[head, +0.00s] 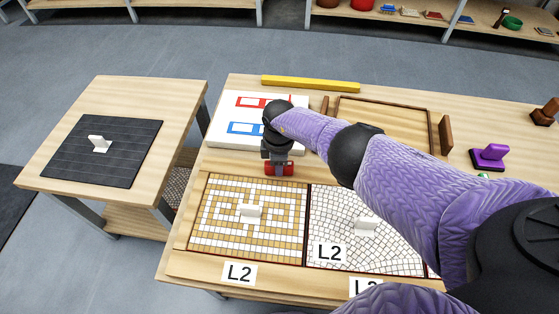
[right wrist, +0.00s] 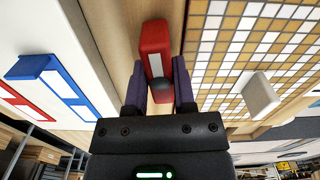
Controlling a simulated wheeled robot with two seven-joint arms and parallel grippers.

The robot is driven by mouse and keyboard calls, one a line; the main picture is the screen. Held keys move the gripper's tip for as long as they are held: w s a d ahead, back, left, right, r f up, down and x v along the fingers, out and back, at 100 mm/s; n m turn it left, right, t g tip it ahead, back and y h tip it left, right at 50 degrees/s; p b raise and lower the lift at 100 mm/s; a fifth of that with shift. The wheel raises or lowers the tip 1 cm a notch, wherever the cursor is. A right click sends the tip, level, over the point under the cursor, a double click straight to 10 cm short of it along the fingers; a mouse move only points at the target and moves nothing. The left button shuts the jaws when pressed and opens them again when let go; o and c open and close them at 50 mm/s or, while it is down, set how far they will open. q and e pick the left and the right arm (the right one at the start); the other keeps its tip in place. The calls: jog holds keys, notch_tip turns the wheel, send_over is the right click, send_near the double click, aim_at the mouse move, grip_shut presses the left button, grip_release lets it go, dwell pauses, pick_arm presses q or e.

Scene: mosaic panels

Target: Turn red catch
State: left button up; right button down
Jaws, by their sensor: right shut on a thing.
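My left gripper is not in view.
A white board (head: 225,108) with red and blue outlined bars lies behind the catch. A second panel (head: 335,205) of white tiles lies to the right. A side table (head: 60,182) with a dark panel stands left. A yellow bar (head: 310,84) lies at the back.

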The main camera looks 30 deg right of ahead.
jog(key=shift+m, duration=0.5)
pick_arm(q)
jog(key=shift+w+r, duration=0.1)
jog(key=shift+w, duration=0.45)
pick_arm(e)
jog(key=shift+m, duration=0.3)
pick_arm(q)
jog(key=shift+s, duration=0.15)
pick_arm(e)
jog(key=shift+c, duration=2.2)
grip_release()
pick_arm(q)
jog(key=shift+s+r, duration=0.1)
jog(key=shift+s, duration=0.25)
pick_arm(e)
jog(key=shift+r, duration=0.1)
